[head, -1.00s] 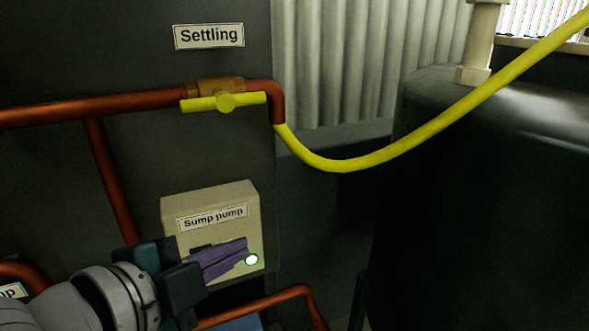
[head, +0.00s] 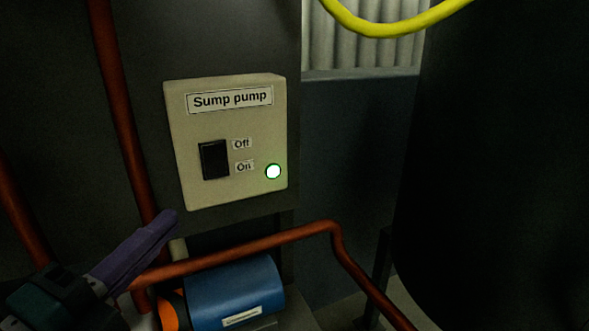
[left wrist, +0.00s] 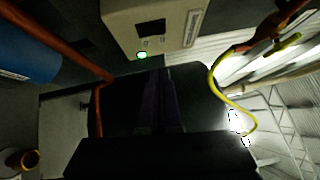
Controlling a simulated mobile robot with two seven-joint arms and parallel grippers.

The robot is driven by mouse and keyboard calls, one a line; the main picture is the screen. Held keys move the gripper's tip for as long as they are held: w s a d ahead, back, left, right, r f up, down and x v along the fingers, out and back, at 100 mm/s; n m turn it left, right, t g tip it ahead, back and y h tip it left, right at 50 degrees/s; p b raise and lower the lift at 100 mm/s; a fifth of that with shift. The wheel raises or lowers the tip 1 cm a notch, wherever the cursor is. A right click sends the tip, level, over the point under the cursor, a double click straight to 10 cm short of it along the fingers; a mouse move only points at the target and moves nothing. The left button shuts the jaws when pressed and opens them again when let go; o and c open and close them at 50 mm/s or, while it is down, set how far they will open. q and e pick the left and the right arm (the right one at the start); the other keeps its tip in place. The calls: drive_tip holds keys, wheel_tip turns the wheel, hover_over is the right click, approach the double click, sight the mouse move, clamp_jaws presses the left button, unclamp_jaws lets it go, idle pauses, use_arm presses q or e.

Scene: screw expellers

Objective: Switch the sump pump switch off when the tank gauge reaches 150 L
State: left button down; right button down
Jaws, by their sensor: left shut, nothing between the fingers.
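The beige sump pump switch box (head: 228,190) is on the dark panel in the head view. Its black rocker switch (head: 214,160) sits left of the "Off" and "On" labels, and its indicator light (head: 273,171) glows whitish green. The box also shows at the top of the left wrist view (left wrist: 119,30). My left gripper (head: 172,222) is shut and empty, below and left of the box, apart from the switch. Its purple fingers show in the left wrist view (left wrist: 160,105). No tank gauge is in view. My right gripper is out of view.
A copper pipe (head: 250,246) runs below the box, above a blue pump motor (head: 237,292). Another copper pipe (head: 122,120) stands left of the box. A large dark tank (head: 500,180) is at right. A yellow hose (head: 385,30) hangs at the top.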

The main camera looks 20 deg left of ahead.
use_arm(q)
drive_tip(key=shift+w, duration=0.1)
drive_tip(key=b, duration=0.1)
approach(222, 152)
drive_tip(key=w+d, duration=0.3)
drive_tip(key=shift+w+a+r, duration=0.1)
drive_tip(key=shift+w+a, duration=0.85)
drive_tip(key=shift+a, duration=0.25)
drive_tip(key=shift+w+a+r+b, duration=0.1)
drive_tip(key=shift+w+a+b, duration=0.2)
drive_tip(key=shift+w+a, duration=0.15)
drive_tip(key=shift+s, duration=0.1)
